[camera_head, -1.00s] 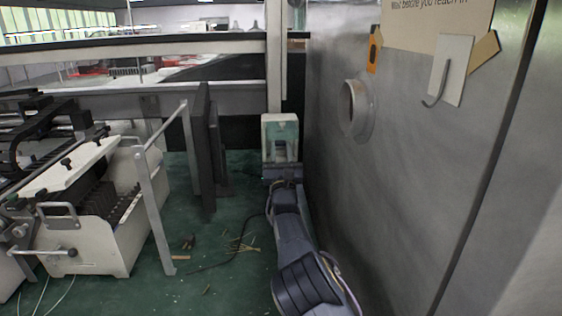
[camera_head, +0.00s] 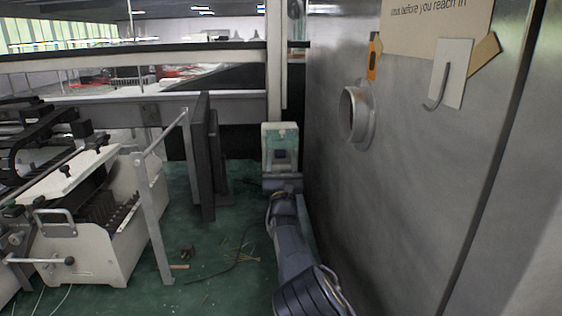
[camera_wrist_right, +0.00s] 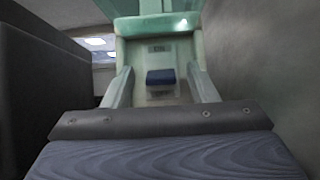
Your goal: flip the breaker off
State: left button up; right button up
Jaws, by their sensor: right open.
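The breaker is a pale green and white box (camera_head: 280,131) at the foot of the post, beside the grey metal wall. In the right wrist view its face (camera_wrist_right: 160,53) fills the middle, under a pale green top part. A small dark blue switch (camera_wrist_right: 160,76) sits on it, with a blurred label above. My right gripper (camera_wrist_right: 161,86) is open, with one pale finger on each side of the switch in the picture. In the head view my right gripper (camera_head: 280,159) is just in front of the box. I cannot tell whether it touches. My left gripper is out of view.
A grey metal wall (camera_head: 410,200) with a round pipe stub (camera_head: 358,115) and a hook (camera_head: 440,85) stands close on the right. Dark upright panels (camera_head: 205,160) and a white machine (camera_head: 95,235) stand left. The green floor (camera_head: 215,270) between holds scraps and a cable.

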jog(key=v, duration=0.8)
dwell(0.4)
